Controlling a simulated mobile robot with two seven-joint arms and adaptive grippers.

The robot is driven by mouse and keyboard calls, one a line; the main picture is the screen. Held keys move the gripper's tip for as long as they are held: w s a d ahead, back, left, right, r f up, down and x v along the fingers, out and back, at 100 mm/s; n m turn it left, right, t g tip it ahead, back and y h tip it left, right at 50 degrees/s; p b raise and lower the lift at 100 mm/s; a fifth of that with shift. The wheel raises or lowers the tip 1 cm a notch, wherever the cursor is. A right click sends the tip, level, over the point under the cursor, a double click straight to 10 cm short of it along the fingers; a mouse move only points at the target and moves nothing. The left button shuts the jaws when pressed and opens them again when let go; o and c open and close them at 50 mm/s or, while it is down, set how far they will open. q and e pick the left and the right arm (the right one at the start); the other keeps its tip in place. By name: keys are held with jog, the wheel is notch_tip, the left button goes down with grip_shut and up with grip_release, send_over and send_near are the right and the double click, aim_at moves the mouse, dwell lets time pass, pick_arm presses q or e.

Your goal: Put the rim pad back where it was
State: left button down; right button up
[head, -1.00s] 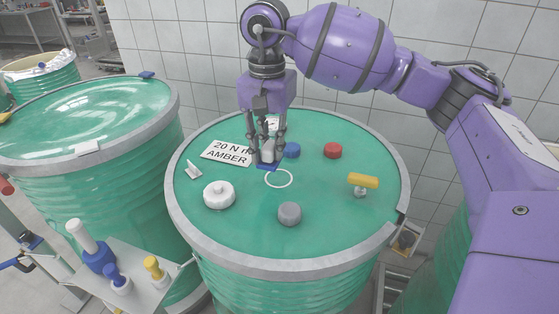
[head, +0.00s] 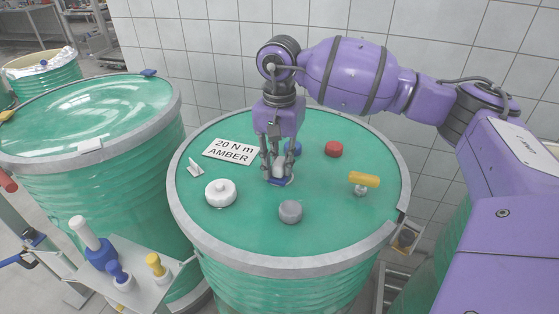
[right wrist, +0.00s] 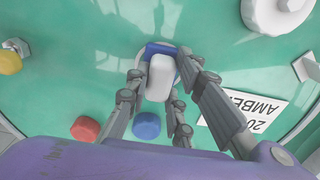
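The rim pad, a white block on a blue base (head: 278,173), is between the fingers of my right gripper (head: 278,170). It is low at the white ring mark on the green drum lid (head: 320,215). In the right wrist view the pad (right wrist: 161,77) shows upright between the fingers (right wrist: 162,72), with a sliver of the ring beside its blue base. The fingers are close around it. Whether the base fully touches the lid is hard to tell. My left gripper is not in view.
Around the pad on the lid stand a white knob (head: 220,193), a grey cap (head: 290,212), a red cap (head: 333,149), a blue cap (head: 295,148), a yellow-handled piece (head: 364,180) and an AMBER sign (head: 230,151). Another drum (head: 85,130) is at left.

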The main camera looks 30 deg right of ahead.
aim_at(280, 162)
jog(key=o, duration=0.4)
jog(key=shift+o, duration=0.2)
notch_tip(280, 162, up, 12)
jog(key=shift+r, duration=0.2)
jog(key=shift+f, duration=0.1)
dwell(0.5)
